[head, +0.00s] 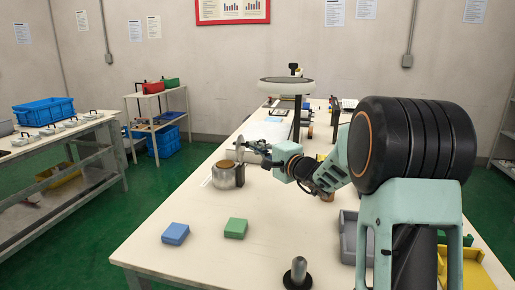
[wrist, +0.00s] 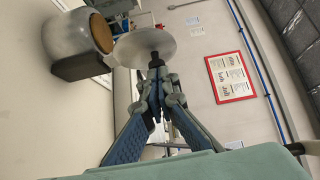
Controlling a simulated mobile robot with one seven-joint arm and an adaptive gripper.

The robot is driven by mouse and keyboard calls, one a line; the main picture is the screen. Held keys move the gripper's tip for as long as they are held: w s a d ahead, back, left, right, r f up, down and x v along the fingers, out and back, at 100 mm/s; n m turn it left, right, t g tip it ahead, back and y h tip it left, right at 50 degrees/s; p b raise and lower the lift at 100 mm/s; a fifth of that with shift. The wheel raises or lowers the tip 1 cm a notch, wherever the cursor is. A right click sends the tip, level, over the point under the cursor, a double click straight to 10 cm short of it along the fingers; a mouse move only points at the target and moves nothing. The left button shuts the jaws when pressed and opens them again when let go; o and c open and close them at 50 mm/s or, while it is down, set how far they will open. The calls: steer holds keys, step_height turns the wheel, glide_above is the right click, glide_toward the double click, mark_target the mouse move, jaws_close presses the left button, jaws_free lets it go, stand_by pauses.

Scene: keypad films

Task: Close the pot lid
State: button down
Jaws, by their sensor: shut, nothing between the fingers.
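The silver round pot (head: 222,177) stands on the long white table in the head view, with a brown round top face. In the wrist view the pot (wrist: 66,38) is at the upper left, its brown face (wrist: 101,32) uncovered. A pale grey round lid (wrist: 146,44) is apart from that face, so the pot is open. In the head view the lid (head: 252,146) shows nearly edge-on, up and right of the pot. My gripper (wrist: 156,62) is shut and empty, its tips at the lid's lower edge; whether they touch is unclear. It also shows in the head view (head: 268,158).
A dark block (wrist: 82,67) adjoins the pot. A blue block (head: 175,234) and a green block (head: 235,228) lie toward the table's front, with a dark-based post (head: 298,272) nearby. A grey tray (head: 350,236) and a yellow bin (head: 462,268) are at right. Table left of my arm is mostly clear.

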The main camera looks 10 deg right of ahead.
mark_target(242, 140)
steer(key=shift+w+a+r+n+g+h+p, duration=0.3)
steer(key=shift+a+r+n+g+h+p, duration=0.25)
steer(key=shift+a+r+n, duration=0.2)
steer(key=shift+w+a+r+n+g+h, duration=0.15)
steer(key=shift+w+a+n+g+h, duration=0.15)
steer(key=shift+a+n+g+h, duration=0.3)
steer(key=shift+a+g, duration=0.15)
steer(key=shift+g, duration=0.1)
